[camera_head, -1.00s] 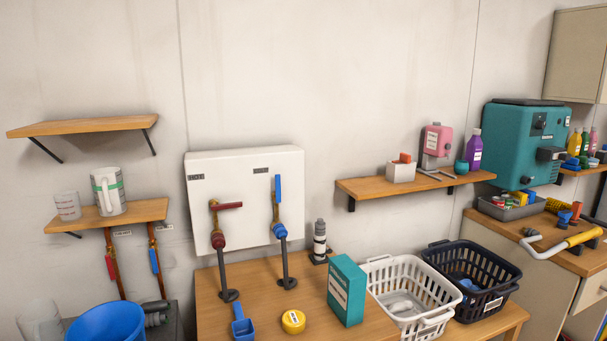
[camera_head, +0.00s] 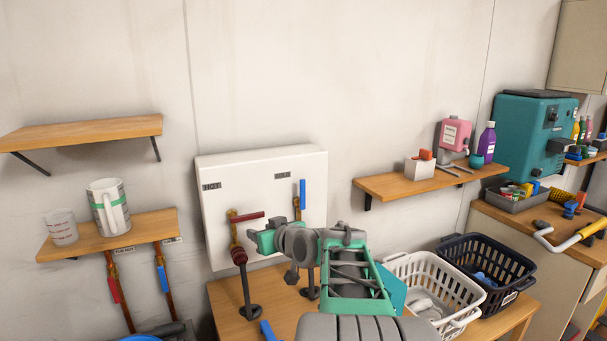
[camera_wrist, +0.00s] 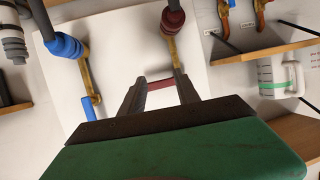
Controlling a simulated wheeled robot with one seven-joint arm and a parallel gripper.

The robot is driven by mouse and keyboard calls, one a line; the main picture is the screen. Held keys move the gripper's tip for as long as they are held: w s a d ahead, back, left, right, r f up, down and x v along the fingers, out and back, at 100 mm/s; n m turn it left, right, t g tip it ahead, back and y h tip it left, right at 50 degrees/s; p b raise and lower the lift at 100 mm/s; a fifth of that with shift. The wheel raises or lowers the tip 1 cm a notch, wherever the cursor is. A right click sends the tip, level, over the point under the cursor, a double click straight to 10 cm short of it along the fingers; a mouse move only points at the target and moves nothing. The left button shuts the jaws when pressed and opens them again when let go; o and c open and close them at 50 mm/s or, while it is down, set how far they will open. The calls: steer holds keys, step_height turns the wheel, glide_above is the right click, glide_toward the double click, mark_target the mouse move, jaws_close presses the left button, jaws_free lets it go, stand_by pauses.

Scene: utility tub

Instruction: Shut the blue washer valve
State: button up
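The blue washer valve handle (camera_head: 302,193) stands upright, in line with its pipe, on the right of the white wall box (camera_head: 225,172). In the wrist view, which looks upside down, the blue handle (camera_wrist: 89,108) is left of my fingers. The red valve handle (camera_head: 248,217) lies sideways on the box's left. My gripper (camera_wrist: 158,84) is open, with the red handle (camera_wrist: 160,85) showing beyond the gap between its fingers; I cannot tell whether they touch it. In the head view my arm hides the blue valve's lower body, and the fingertips are unclear.
A wooden table (camera_head: 227,295) lies below the box, with white (camera_head: 464,320) and navy (camera_head: 513,283) baskets at its right. Another red lever (camera_head: 114,290) and blue lever (camera_head: 161,279) hang on pipes under the left shelf (camera_head: 85,245).

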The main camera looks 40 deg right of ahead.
mark_target(303, 182)
steer(key=s+d+r+m+t+h, duration=0.3)
steer(key=d+r, duration=0.5)
steer(key=d, duration=0.6)
steer(key=shift+n+t, duration=0.3)
steer(key=shift+n, duration=0.3)
steer(key=p+x, duration=0.1)
steer(key=x, duration=0.1)
steer(key=p+x, duration=0.1)
steer(key=x, duration=0.1)
steer(key=p+x, duration=0.1)
steer(key=x, duration=0.1)
steer(key=shift+d+r, duration=0.3)
steer(key=shift+w+d+f, duration=0.1)
steer(key=shift+w+d, duration=0.05)
steer(key=shift+w, duration=0.25)
jaws_close()
